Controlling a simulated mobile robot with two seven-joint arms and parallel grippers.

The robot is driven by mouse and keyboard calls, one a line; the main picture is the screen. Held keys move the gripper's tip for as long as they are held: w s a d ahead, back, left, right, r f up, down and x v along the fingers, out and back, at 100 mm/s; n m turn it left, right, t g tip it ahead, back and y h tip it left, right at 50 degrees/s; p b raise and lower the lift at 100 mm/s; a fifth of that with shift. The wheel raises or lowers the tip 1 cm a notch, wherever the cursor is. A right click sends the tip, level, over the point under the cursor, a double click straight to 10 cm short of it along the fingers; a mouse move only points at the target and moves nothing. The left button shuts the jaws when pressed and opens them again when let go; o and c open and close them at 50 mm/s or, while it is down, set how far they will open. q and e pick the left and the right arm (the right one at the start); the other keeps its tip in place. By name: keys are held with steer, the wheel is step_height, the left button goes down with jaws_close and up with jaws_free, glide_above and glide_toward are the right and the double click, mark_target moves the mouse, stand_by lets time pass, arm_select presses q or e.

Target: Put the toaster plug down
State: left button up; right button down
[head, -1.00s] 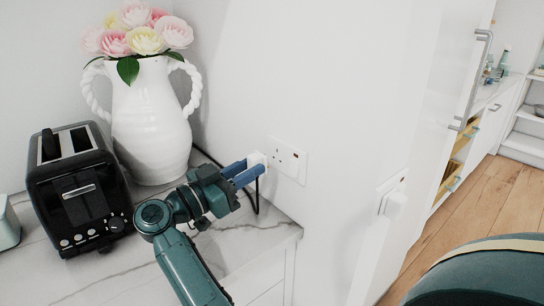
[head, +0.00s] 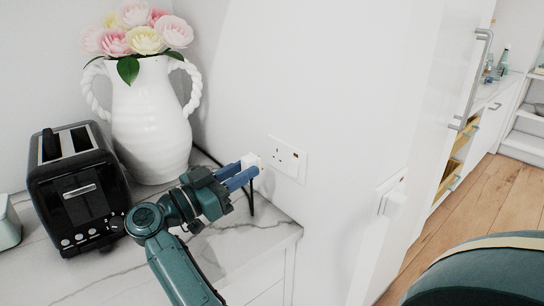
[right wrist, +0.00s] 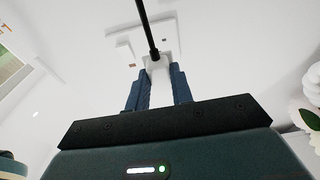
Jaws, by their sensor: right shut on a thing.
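The toaster plug (head: 250,159) is white and sits between the blue fingers of my right gripper (head: 248,171), which is shut on it. In the head view the plug is a little left of the wall socket (head: 285,156), above the counter's right end. In the right wrist view the plug (right wrist: 158,82) lies between the two fingers, with its black cord (right wrist: 148,28) running up from it. The black two-slot toaster (head: 75,185) stands on the counter at the left. My left gripper is not in view.
A white vase (head: 150,120) with pink and yellow flowers stands between the toaster and the wall. A second wall fitting (head: 392,200) is farther right. The marble counter (head: 115,275) is bare in front of the toaster.

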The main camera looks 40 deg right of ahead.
arm_select(q)
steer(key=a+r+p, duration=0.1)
steer(key=p, duration=0.3)
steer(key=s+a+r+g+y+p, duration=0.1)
steer(key=p, duration=0.4)
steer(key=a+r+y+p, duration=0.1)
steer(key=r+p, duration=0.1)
steer(key=p, duration=0.3)
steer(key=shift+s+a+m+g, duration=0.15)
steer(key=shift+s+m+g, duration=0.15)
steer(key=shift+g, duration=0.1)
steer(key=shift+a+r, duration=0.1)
